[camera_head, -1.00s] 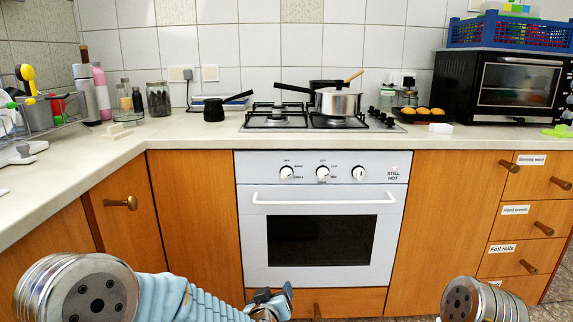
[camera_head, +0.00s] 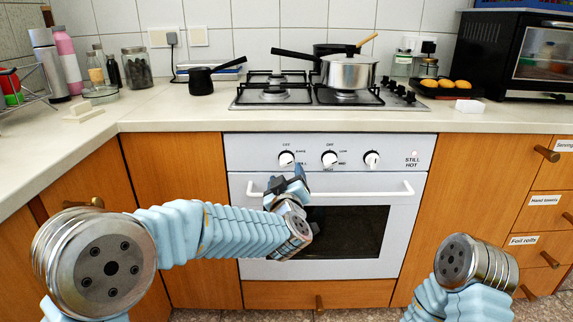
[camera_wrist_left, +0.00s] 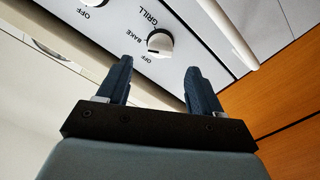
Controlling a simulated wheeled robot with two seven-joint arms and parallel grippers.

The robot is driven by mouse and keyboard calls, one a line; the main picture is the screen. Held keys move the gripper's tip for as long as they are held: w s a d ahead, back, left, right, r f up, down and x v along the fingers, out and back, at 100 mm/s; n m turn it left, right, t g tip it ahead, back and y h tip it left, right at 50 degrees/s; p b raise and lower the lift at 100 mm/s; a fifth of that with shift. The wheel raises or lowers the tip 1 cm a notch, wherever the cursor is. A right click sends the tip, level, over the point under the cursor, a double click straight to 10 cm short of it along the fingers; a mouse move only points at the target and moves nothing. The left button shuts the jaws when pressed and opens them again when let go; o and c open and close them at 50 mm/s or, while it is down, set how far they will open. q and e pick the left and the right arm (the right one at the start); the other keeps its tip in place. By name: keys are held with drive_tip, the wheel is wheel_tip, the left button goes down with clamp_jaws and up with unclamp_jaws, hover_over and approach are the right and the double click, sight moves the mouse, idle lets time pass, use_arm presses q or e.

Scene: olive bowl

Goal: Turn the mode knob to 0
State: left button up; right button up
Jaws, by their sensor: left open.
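The white left knob (camera_head: 286,159) on the oven's front panel has the labels OFF, BAKE and GRILL around it. This knob also shows in the left wrist view (camera_wrist_left: 159,42), with a dark mark on its edge towards the BAKE and OFF side. No label reads 0. My left gripper (camera_head: 286,179) is just below this knob in the head view. In the left wrist view, my left gripper (camera_wrist_left: 158,67) is open and empty, its dark fingers apart, with the knob just beyond the gap between them. My right gripper is out of view.
Two more knobs, the middle one (camera_head: 329,159) and the right one (camera_head: 371,159), are on the same panel. The oven's white handle (camera_head: 365,189) runs below. A steel pot (camera_head: 349,72) stands on the hob above. A label reads STILL HOT.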

sight(286, 165)
use_arm(q)
drive_tip(key=w, duration=0.5)
drive_tip(key=shift+w+p, duration=0.4)
drive_tip(key=c, duration=1.1)
drive_tip(key=shift+o, duration=0.2)
drive_tip(key=shift+f+n+b, duration=0.25)
drive_tip(key=shift+n+b, duration=0.35)
drive_tip(key=shift+b, duration=0.4)
drive_tip(key=n+b, duration=0.6)
drive_tip(key=shift+n+b, duration=0.85)
drive_tip(key=shift+n, duration=0.35)
drive_tip(key=shift+r+n+b, duration=0.1)
drive_tip(key=shift+n+b, duration=0.65)
drive_tip(key=shift+n, duration=0.35)
